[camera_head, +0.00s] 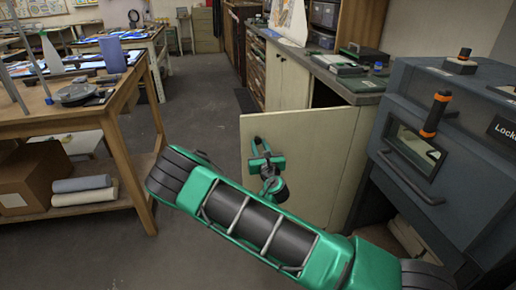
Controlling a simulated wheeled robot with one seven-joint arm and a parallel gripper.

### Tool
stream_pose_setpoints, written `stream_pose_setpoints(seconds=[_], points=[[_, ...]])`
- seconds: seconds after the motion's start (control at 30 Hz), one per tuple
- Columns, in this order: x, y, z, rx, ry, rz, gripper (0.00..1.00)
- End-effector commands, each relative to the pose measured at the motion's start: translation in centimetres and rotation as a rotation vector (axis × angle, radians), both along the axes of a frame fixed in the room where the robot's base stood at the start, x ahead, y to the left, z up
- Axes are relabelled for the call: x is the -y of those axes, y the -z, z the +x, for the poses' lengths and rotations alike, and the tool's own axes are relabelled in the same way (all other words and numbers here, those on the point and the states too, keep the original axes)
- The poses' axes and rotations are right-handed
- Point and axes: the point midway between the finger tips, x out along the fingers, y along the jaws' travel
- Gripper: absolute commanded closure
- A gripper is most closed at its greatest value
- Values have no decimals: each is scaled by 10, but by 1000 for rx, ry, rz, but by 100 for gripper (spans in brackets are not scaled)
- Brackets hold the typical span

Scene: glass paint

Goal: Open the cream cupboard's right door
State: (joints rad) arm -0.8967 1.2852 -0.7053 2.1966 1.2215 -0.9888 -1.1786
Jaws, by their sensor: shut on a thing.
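The cream cupboard (287,77) stands under the grey counter at the back right. Its right door (318,150) is swung well out from the front, and a dark opening shows behind its top edge. My green and dark gripper (261,148) is at the door's front face, near the free left edge. It is shut on the door's handle, which the fingers mostly hide. My green arm crosses the foreground and covers the lower part of the door.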

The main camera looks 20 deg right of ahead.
Motion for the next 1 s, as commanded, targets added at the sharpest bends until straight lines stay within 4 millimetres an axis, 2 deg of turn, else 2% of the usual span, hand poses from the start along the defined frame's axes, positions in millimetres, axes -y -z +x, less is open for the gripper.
stream_pose_setpoints(seconds=[0.27, 0.3, 0.37, 0.77, 1.0], points=[[-3, -2, 0, 2, 1, 0, 100], [-4, -2, 0, 2, 0, 0, 67], [-4, -2, 0, 2, -1, 0, 55], [-7, 0, -6, -1, -3, -2, 55], [-8, 1, -37, -4, -3, -7, 55]])
